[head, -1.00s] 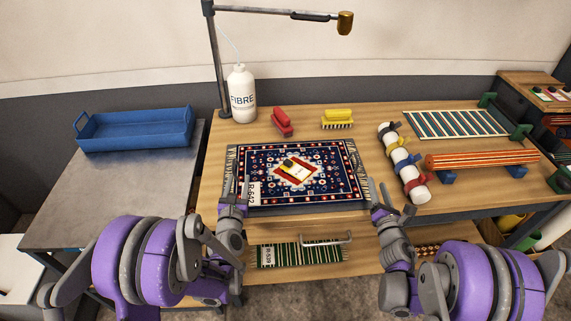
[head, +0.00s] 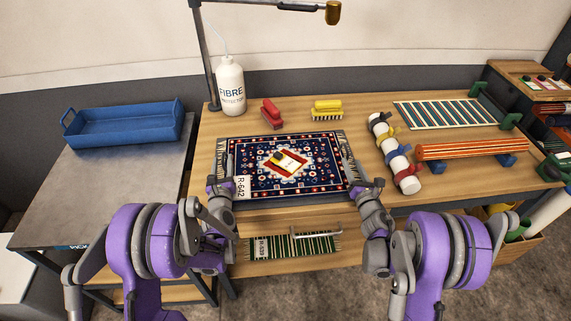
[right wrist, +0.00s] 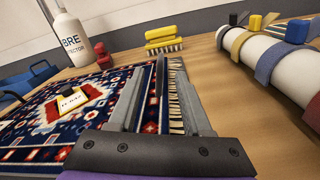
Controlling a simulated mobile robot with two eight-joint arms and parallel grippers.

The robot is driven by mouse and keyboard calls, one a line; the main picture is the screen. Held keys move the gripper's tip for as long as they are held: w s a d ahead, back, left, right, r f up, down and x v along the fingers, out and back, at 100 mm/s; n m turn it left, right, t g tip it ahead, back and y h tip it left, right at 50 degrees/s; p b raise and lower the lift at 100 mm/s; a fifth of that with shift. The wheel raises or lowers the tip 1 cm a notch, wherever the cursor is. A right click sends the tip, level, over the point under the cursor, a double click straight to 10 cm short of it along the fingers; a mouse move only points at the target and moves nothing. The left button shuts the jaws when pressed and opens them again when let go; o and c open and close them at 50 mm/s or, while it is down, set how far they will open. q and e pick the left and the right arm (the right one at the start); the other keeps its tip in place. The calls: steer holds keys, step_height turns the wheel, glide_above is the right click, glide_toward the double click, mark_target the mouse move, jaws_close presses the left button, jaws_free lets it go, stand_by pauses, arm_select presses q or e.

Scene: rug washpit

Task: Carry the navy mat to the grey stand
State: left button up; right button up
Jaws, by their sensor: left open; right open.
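The navy mat (head: 265,183), a patterned rug with pale fringes and an R-642 tag, lies flat on the wooden table. A small card with a dark and yellow item (head: 289,161) lies on its middle. My left gripper (head: 222,178) is open at the mat's left fringed edge. My right gripper (head: 357,176) is open at its right edge; in the right wrist view its fingers (right wrist: 160,100) appear either side of the fringe. I cannot tell whether either touches the mat. The grey stand (head: 100,190), a metal-topped table, stands at left.
A blue tray (head: 124,127) occupies the stand's back; its front is clear. Behind the mat are a white bottle (head: 231,88), a red brush (head: 272,113) and a yellow brush (head: 327,110). A white roll with coloured straps (head: 398,160) lies close right of my right gripper.

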mark_target(348, 153)
arm_select(q)
steer(key=w, duration=0.4)
steer(key=w+a, duration=0.1)
steer(key=w, duration=0.1)
steer(key=shift+w, duration=0.1)
arm_select(e)
steer(key=w, duration=0.3)
steer(key=w+a, duration=0.1)
steer(key=w, duration=0.1)
steer(key=shift+w, duration=0.25)
arm_select(q)
jaws_close()
arm_select(e)
jaws_close()
stand_by(0.3)
